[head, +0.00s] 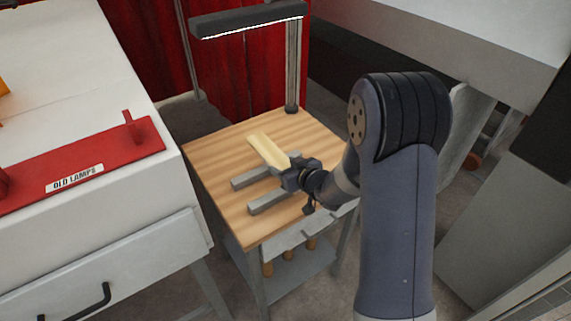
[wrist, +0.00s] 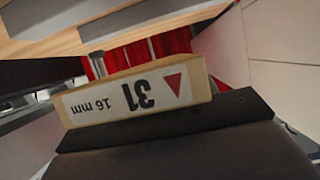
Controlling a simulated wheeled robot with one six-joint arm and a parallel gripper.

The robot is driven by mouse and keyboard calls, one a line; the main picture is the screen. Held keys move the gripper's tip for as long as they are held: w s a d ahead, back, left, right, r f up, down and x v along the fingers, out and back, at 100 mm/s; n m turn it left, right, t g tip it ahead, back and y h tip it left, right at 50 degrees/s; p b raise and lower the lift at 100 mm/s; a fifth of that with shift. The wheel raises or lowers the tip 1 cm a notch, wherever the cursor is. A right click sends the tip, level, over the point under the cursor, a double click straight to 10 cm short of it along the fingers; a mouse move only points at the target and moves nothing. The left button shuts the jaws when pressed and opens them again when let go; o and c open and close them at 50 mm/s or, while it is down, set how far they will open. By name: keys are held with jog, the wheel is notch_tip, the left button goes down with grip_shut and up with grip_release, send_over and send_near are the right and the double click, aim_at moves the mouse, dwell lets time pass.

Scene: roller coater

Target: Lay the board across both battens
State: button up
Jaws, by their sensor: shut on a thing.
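The board (head: 267,150) is pale yellow wood and juts from my gripper (head: 291,172) toward the back of the table. My gripper is shut on its near end. In the wrist view the board's end (wrist: 140,98) shows the label "31 16 mm" and a red triangle. Two grey battens lie roughly side by side on the table: the far batten (head: 250,179) and the near batten (head: 268,202). The board appears above and beyond the far batten. I cannot tell its exact height.
The wooden table (head: 215,157) is mostly bare on the left. A lamp post (head: 292,65) with a bar lamp (head: 245,20) stands at its back edge. On the left is a white cabinet with a red tray (head: 85,165) labelled "OLD LAMPS". A red curtain (head: 240,75) hangs behind.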

jog(key=shift+f+b, duration=2.2)
jog(key=shift+f, duration=0.55)
jog(key=shift+f+b, duration=0.3)
jog(key=shift+b, duration=0.1)
jog(key=o, duration=1.1)
jog(key=shift+o, duration=0.2)
jog(key=v, duration=1.1)
jog(key=shift+w, duration=0.1)
jog(key=x, duration=1)
jog(key=shift+w+a+f, duration=0.15)
jog(key=shift+w+a, duration=0.1)
jog(key=shift+r+p, duration=0.2)
jog(key=shift+p, duration=0.1)
